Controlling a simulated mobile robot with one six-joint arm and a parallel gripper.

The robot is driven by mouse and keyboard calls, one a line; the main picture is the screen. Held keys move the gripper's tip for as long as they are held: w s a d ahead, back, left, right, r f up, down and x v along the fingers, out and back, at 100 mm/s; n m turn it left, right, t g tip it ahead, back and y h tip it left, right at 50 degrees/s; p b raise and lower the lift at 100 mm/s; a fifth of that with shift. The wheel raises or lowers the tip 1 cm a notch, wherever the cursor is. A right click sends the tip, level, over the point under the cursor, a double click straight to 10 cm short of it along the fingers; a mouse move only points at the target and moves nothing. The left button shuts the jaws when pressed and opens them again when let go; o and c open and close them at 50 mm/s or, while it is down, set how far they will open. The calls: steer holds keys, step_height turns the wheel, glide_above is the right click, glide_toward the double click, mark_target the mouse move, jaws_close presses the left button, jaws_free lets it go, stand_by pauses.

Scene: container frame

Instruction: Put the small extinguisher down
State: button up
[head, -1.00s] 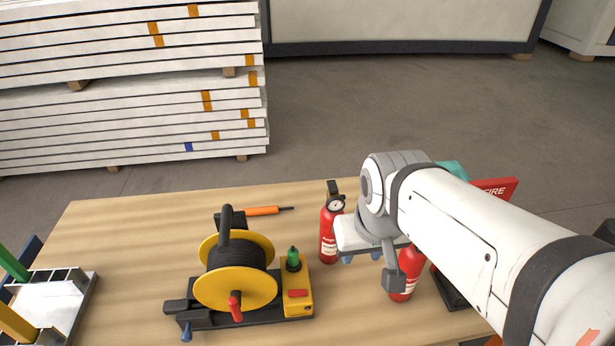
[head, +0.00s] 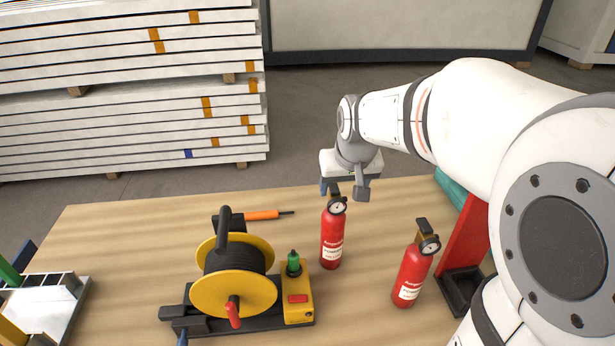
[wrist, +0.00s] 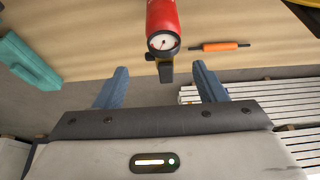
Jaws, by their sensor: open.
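Two red extinguishers with dark handles and round gauges stand upright on the wooden table. The left one (head: 331,240) is beside the reel and looks a little smaller; the right one (head: 410,275) stands nearer to me. My gripper (head: 336,187) is open and empty, at the far side of the left extinguisher's top. In the wrist view, an extinguisher (wrist: 162,18) shows at the top centre, its black handle pointing into the gap between the blue fingers of my gripper (wrist: 161,70). I see no finger touching it.
A yellow reel with black cable (head: 235,275) stands left of the extinguishers. An orange-handled screwdriver (head: 262,214) lies behind it. A red stand with a black base (head: 465,240) is at the right. The table's left part (head: 130,250) is bare.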

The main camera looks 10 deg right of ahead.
mark_target(339, 192)
steer(key=shift+w+f, duration=0.2)
steer(key=shift+w, duration=0.4)
steer(key=shift+w+f, duration=0.2)
steer(key=shift+f, duration=0.05)
steer(key=p+x, duration=0.1)
steer(key=x, duration=0.6)
steer(key=shift+w, duration=0.15)
jaws_close()
steer(key=shift+r, duration=0.15)
